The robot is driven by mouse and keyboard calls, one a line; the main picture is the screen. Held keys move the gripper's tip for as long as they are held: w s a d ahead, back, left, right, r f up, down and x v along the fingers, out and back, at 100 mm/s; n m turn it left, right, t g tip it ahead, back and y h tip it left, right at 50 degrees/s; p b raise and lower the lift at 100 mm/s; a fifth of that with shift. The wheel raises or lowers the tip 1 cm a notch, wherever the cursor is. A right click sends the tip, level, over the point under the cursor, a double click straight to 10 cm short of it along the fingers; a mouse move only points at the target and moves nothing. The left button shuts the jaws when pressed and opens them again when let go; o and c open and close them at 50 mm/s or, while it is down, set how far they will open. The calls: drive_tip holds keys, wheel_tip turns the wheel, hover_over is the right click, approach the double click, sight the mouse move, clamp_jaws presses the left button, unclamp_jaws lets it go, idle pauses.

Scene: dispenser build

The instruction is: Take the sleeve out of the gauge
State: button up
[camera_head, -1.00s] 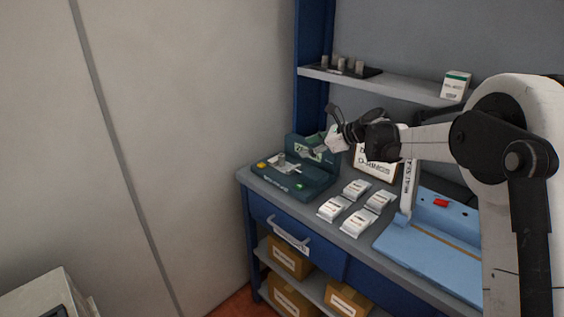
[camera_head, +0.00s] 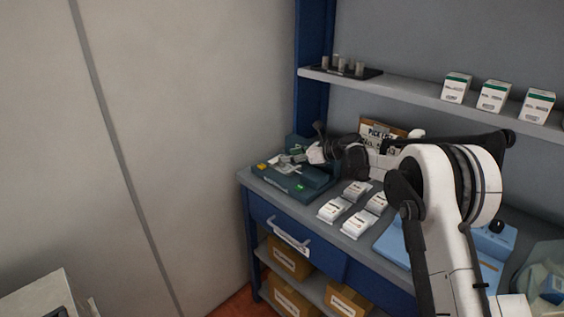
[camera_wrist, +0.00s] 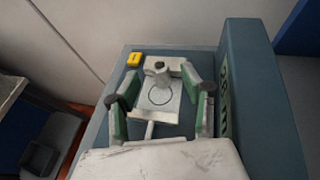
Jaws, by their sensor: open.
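The gauge (camera_head: 285,180) is a dark green fixture at the left end of the bench; its body also shows in the wrist view (camera_wrist: 262,105). In the wrist view the sleeve (camera_wrist: 157,70), a small grey cylinder, stands at the gauge's pale metal plate (camera_wrist: 160,100), which bears a dark circle. My gripper (camera_wrist: 158,97) is open and empty, its green-padded fingers spread to either side of the plate. The sleeve appears in the gap between them, toward the far end; contact is not visible. In the head view my gripper (camera_head: 298,157) is low over the gauge and largely hides the sleeve.
A yellow button (camera_wrist: 134,59) sits at the gauge's corner. The gauge's tall block stands close to the right of my fingers in the wrist view. White packets (camera_head: 345,208) and a blue fixture (camera_head: 400,240) lie rightward on the bench. A shelf (camera_head: 400,85) runs above.

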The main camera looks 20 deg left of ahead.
drive_tip(key=x, duration=0.4)
drive_tip(key=shift+a+f, duration=0.1)
drive_tip(key=shift+a, duration=0.1)
drive_tip(key=shift+c, duration=0.4)
clamp_jaws()
